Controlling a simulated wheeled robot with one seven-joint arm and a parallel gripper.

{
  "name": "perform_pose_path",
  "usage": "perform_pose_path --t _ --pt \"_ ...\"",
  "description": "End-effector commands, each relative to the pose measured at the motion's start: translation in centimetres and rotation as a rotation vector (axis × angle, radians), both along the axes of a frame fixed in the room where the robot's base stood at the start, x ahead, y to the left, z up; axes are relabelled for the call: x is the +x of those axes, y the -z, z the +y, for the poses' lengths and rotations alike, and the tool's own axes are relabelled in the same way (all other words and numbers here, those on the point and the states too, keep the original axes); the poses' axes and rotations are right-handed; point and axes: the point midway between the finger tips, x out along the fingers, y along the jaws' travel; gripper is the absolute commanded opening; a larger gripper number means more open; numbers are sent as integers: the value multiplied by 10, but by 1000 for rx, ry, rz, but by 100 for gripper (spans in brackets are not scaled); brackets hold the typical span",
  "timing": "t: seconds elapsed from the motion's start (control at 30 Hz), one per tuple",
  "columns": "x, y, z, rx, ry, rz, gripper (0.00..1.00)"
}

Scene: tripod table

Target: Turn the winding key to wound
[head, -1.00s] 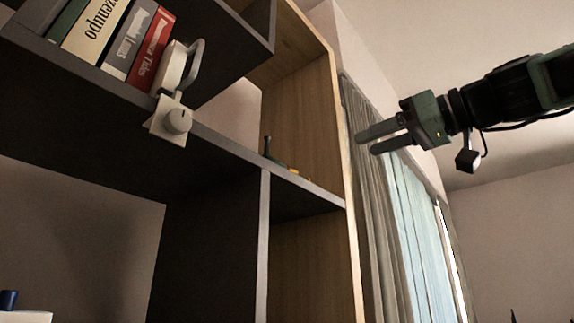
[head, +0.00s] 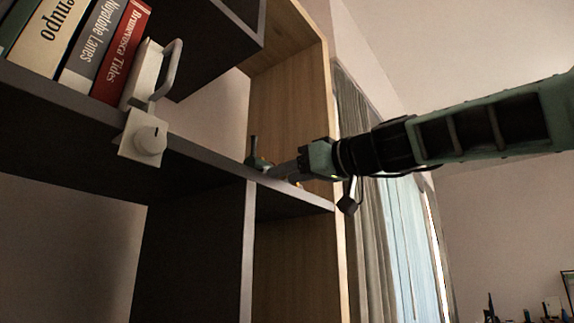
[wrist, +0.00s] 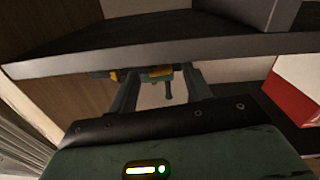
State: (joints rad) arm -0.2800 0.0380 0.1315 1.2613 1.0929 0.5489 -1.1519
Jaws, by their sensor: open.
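A white square plate with a round white knob (head: 152,138), which looks like the winding key, is on the front edge of the shelf in the head view. The knob has a small dark mark. A white body with a looped handle (head: 168,68) stands just above it. My gripper (head: 272,172) is to the right of the knob and a little lower, apart from it, at the shelf edge. In the wrist view my gripper (wrist: 160,76) is open, with no object clearly held. The knob cannot be made out in the wrist view.
A small dark-green tool with orange parts (head: 258,161) lies on the shelf by my fingertips; it appears between the fingers in the wrist view (wrist: 167,88). Several books (head: 80,45) stand left of the handle. A wooden side panel (head: 290,110) and curtain (head: 362,190) are at the right.

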Motion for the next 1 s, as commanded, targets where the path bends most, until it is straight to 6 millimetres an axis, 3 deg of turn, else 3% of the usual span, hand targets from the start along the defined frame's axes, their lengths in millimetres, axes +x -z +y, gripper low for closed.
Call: perform_pose_path --t 0.43,0.6,1.0 --pt "6 1 9 0 0 0 49" --pt "6 0 8 0 0 0 4" --pt "6 1 8 77 0 96 4"
